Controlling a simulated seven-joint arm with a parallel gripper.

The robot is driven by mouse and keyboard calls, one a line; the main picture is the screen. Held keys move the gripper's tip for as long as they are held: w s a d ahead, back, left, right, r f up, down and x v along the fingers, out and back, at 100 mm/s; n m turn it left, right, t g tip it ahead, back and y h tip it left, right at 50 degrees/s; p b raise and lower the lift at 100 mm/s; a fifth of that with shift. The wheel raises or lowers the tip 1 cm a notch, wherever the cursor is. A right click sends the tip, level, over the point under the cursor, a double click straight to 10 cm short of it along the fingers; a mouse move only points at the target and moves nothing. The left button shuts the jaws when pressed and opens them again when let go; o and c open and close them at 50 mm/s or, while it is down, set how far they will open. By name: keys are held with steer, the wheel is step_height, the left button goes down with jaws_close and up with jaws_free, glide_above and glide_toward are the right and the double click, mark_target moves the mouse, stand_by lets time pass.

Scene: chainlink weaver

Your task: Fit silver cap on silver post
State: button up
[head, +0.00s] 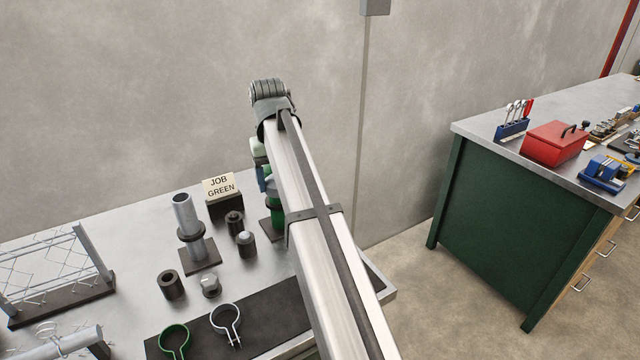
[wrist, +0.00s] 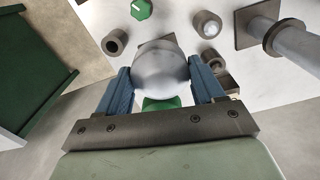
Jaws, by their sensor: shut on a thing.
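My gripper (wrist: 160,88) is shut on a silver domed cap (wrist: 160,66), held between its blue fingers. In the head view my arm hides part of the gripper; the cap (head: 271,186) shows just above a green post (head: 275,215). Green also shows behind the cap in the wrist view (wrist: 160,103). I cannot tell whether the cap touches the green post. The silver post (head: 183,215) stands upright on a dark square base (head: 200,260), with a dark collar partway up. It is left of my gripper in the head view and at the right in the wrist view (wrist: 292,45).
Dark round pieces (head: 234,222) and (head: 246,242), the latter grey-topped, stand between the posts. A grey faceted piece (head: 210,285) and dark ring (head: 171,285) lie in front. A JOB GREEN sign (head: 220,187) stands behind. A green faceted piece (wrist: 141,9) shows in the wrist view.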

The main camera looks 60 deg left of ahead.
step_height(320, 180, up, 6)
steer(key=n, duration=0.2)
glide_above(181, 197)
steer(key=shift+r, duration=0.2)
steer(key=shift+s+f, duration=0.1)
steer(key=shift+f, duration=3.4)
steer(key=o, duration=1.1)
steer(key=shift+r, duration=0.1)
step_height(181, 197, up, 12)
steer(key=shift+f, duration=0.1)
